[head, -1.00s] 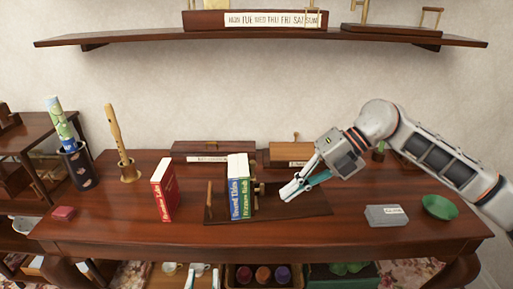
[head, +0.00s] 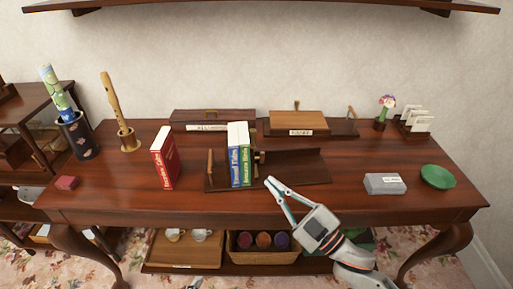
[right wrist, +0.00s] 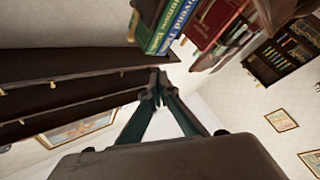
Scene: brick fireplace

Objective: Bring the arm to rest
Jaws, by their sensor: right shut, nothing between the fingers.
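My right gripper (head: 272,185) is shut and empty. It is low in front of the table's front edge, with its fingers pointing up and left toward the book rack (head: 290,170). My right arm comes up from the bottom right of the head view. In the right wrist view the fingers (right wrist: 158,90) meet at their tips with nothing between them. A small pale tip at the bottom edge of the head view may be my left gripper (head: 195,284); its jaws cannot be made out.
The rack holds blue and green books (head: 239,155); a red book (head: 164,158) stands to its left. A grey box (head: 385,184) and green dish (head: 438,177) lie on the right of the table (head: 330,205). A basket (head: 262,255) sits on the lower shelf.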

